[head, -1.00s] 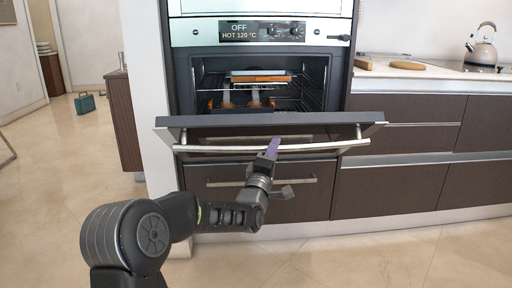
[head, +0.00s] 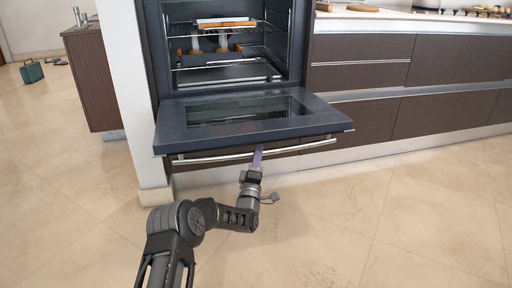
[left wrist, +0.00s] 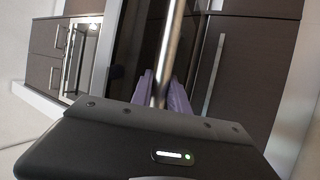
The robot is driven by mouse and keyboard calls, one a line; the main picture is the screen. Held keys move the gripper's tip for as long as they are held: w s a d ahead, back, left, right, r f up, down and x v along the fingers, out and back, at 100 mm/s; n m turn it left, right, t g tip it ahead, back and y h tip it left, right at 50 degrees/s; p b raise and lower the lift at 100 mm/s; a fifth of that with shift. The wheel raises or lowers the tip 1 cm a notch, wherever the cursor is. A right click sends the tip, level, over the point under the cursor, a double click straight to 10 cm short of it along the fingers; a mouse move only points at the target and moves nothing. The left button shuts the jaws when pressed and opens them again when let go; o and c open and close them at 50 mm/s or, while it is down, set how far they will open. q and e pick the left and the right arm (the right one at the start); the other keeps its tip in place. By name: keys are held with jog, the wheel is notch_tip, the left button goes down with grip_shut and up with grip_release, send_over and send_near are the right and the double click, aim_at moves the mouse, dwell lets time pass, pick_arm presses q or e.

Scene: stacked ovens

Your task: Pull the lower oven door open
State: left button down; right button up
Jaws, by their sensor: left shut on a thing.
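The lower oven door (head: 170,137) hangs folded down in the head view, close to level, with its inner glass facing up. Its silver bar handle (head: 210,158) runs along the front edge. My left gripper (head: 257,157) is at the handle, right of its middle, with purple fingers shut on it. In the left wrist view the handle (left wrist: 168,55) passes between the two purple fingers (left wrist: 161,92). The oven cavity (head: 228,72) is open to view, with racks and food inside. My right gripper is not in view.
Dark drawers (head: 360,62) and a counter stand to the right of the oven. A white wall panel (head: 128,90) and a brown cabinet (head: 92,80) are at the left. The tiled floor (head: 340,220) in front is clear. A green case (head: 32,71) lies far left.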

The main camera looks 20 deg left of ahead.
pick_arm(q)
jog(key=shift+a, duration=0.2)
jog(key=c, duration=1.5)
grip_release()
jog(key=shift+w, duration=0.1)
jog(key=shift+o, duration=1.1)
jog(key=shift+d, duration=0.1)
jog(key=shift+s+d+f, duration=0.1)
jog(key=shift+s, duration=0.1)
jog(key=v, duration=0.7)
jog(key=shift+s+f, duration=0.2)
jog(key=shift+f, duration=0.1)
